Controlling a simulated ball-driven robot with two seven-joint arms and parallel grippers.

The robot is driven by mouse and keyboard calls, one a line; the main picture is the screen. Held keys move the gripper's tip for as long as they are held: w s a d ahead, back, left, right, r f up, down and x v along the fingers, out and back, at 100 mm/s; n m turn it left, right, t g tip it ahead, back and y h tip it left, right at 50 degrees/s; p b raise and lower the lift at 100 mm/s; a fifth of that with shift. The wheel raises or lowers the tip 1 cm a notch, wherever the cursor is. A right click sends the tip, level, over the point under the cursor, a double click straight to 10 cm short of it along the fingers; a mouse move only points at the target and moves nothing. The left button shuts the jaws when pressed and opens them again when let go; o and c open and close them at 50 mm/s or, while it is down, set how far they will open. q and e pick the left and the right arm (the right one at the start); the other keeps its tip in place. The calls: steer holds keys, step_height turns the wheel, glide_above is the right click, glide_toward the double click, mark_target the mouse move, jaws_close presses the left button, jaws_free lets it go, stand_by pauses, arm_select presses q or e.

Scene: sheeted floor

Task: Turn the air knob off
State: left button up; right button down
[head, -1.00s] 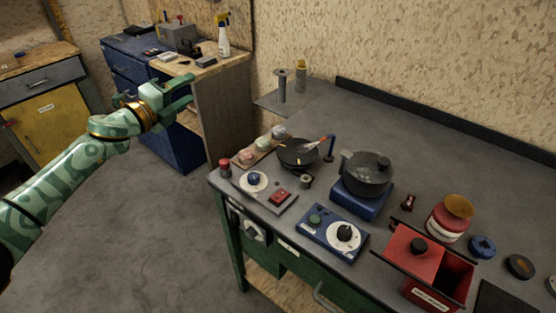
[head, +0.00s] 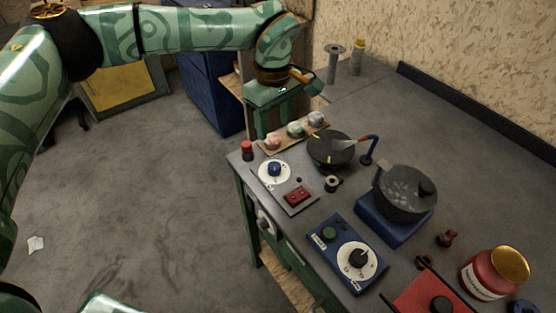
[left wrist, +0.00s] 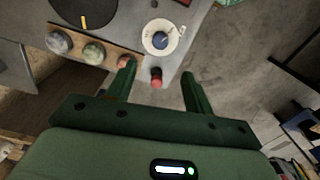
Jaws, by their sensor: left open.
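A blue knob on a round white dial (head: 274,169) sits on a grey panel at the bench's near left corner. It also shows in the left wrist view (left wrist: 160,38). A black knob on a white dial (head: 358,258) sits on a blue box, and another pale knob (head: 265,222) is on the bench's front face. I cannot read which is marked air. My left gripper (head: 274,120) is open and empty, pointing down above the bench's left end. In the left wrist view, a red-topped button (left wrist: 156,76) shows between its fingers, with the blue knob beyond. My right gripper is not in view.
The red-topped post (head: 247,150), a wooden strip with several round stones (head: 296,132), a black pan (head: 331,149) and a red switch (head: 297,195) crowd the knob. A lidded pot (head: 404,192) stands on a blue base.

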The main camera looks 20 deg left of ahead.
mark_target(274, 165)
arm_select(q)
step_height(274, 165, down, 12)
steer(key=shift+f+b, duration=0.1)
steer(key=shift+b, duration=1.05)
steer(key=shift+f, duration=0.55)
steer(key=c, duration=1)
